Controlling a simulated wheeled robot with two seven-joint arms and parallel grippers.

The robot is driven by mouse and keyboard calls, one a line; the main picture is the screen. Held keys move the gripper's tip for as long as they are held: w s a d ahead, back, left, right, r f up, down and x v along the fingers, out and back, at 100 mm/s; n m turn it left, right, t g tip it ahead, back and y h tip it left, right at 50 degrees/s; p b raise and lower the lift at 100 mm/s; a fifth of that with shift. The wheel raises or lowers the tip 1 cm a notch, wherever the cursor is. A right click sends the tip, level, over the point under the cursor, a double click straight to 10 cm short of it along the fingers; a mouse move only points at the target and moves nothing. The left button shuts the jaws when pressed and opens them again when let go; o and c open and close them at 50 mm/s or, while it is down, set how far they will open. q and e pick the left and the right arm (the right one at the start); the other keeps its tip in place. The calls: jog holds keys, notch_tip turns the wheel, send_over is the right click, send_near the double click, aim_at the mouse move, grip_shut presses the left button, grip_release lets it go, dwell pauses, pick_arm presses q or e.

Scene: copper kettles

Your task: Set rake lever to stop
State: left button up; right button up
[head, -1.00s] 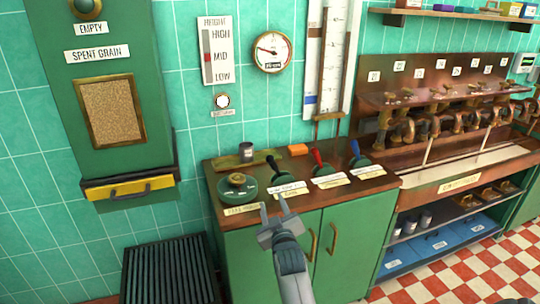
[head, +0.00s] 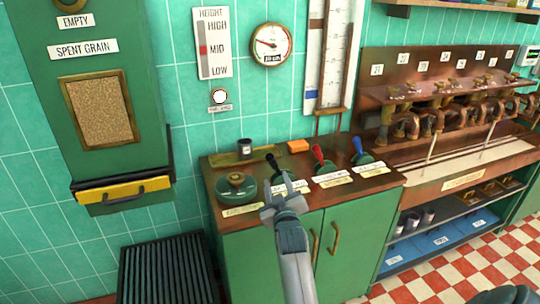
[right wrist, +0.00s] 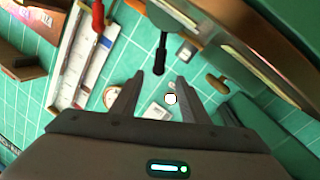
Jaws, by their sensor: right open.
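Three levers stand in a row on the wooden counter top (head: 218,172): a black-handled lever (head: 272,163), a red-handled lever (head: 319,154) and a blue-handled lever (head: 358,146). Each has cream label plates in front, too small to read, so I cannot tell which is the rake lever. My right gripper (head: 278,183) is open, just in front of the black lever, and hides part of its base and plates. In the right wrist view the black lever (right wrist: 160,55) points into the gap between the open fingertips (right wrist: 158,80); no contact is clear. My left gripper is out of view.
A round green dial with a brass knob (head: 236,184) sits left of the levers. Copper taps (head: 440,115) are at the right. A dark slatted grate (head: 168,270) lies lower left.

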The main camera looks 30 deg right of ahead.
aim_at(271, 156)
jog(key=p+x, duration=0.2)
jog(key=x, duration=1.3)
jog(key=shift+w+d, duration=0.15)
jog(key=shift+w, duration=0.1)
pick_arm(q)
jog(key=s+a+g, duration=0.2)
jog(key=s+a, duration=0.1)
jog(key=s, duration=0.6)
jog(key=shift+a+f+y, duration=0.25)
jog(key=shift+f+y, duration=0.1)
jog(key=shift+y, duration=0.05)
pick_arm(e)
jog(key=shift+w+d, duration=0.35)
jog(key=shift+w, duration=0.3)
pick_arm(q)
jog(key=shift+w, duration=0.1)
